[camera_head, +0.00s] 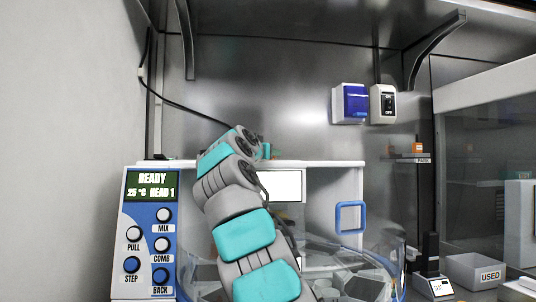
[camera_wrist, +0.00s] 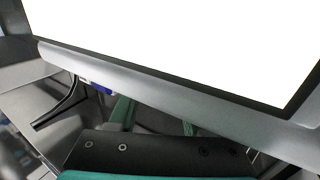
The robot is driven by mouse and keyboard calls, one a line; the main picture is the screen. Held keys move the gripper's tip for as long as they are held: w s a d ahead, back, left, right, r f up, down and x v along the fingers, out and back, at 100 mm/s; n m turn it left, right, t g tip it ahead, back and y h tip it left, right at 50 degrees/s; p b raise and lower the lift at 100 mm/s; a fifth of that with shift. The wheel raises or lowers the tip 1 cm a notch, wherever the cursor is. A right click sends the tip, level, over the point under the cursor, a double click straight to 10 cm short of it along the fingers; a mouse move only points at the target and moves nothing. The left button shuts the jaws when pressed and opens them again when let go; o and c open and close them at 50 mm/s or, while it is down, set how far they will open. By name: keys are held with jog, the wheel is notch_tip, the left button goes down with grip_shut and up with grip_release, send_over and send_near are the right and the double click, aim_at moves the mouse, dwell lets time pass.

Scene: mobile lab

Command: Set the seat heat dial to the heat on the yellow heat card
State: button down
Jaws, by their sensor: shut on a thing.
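My gripper (camera_wrist: 155,120) shows in the wrist view as two green fingers below a grey-framed white panel (camera_wrist: 190,40). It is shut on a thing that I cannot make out. In the head view my arm rises in front of the machine (camera_head: 335,164) and its end is near the machine's top edge. The fingertips are mostly hidden there. I cannot make out the seat heat dial or the yellow heat card in either view.
A blue-fronted box (camera_head: 350,103) and switch (camera_head: 383,104) are on the back wall. A USED bin (camera_head: 474,272) stands right, below a PARK shelf (camera_head: 411,158).

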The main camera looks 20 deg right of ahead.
jog(key=shift+c, duration=1.7)
grip_release()
jog(key=shift+b+v, duration=0.65)
jog(key=shift+v, duration=0.25)
jog(key=shift+b+v, duration=1.05)
jog(key=shift+v, duration=1.95)
